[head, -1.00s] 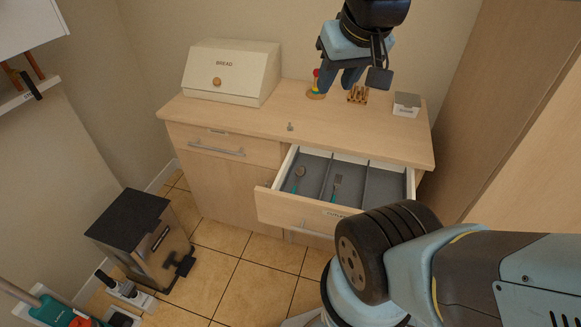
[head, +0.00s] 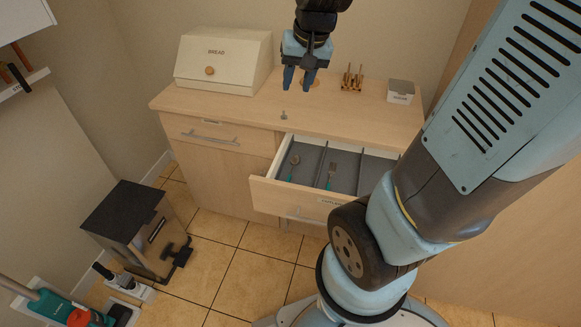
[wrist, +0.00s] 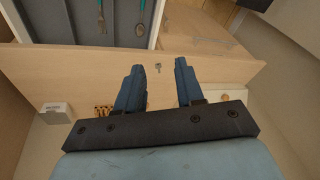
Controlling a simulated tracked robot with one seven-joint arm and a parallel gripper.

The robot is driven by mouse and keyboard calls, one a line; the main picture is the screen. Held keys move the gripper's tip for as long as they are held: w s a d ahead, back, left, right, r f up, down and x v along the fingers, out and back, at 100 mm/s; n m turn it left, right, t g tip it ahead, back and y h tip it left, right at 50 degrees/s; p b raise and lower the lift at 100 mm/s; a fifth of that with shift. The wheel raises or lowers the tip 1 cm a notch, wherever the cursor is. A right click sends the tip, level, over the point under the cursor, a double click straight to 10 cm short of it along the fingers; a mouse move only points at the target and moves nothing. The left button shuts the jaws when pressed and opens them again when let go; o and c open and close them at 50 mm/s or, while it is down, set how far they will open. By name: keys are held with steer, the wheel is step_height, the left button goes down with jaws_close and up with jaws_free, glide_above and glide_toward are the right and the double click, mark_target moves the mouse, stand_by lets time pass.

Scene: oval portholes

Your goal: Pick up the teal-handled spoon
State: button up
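The teal-handled spoon (head: 294,162) lies in the left compartment of the open drawer (head: 299,198), bowl toward the cabinet, handle toward the drawer front. The wrist view shows its bowl (wrist: 140,29) at the top, with the handle running to the picture's edge. A teal-handled fork (head: 331,175) lies in the neighbouring compartment. My gripper (head: 298,84) is above the countertop, behind and higher than the drawer, fingers pointing down. In the wrist view the two blue fingers (wrist: 159,72) stand apart with nothing between them. My gripper is open and well clear of the spoon.
The countertop (head: 240,108) holds a bread box (head: 222,62), a small metal item (head: 284,114), a wooden rack (head: 351,80) and a small white box (head: 400,92). Dark dividers (head: 320,164) separate the drawer compartments. A dark-topped bin (head: 125,215) stands on the floor.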

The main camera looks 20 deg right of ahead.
steer(key=w+f+m+g, duration=0.2)
steer(key=w+f, duration=0.4)
steer(key=f, duration=0.5)
steer(key=m+g+h, duration=0.1)
steer(key=m, duration=0.2)
glide_above(292, 168)
step_height(292, 168, down, 13)
steer(key=f, duration=0.8)
steer(key=shift+s+f, duration=0.4)
steer(key=shift+w+f, duration=0.15)
steer(key=shift+f, duration=1.2)
steer(key=shift+w+f, duration=0.15)
steer(key=shift+f, duration=1.2)
steer(key=shift+c, duration=0.5)
jaws_close()
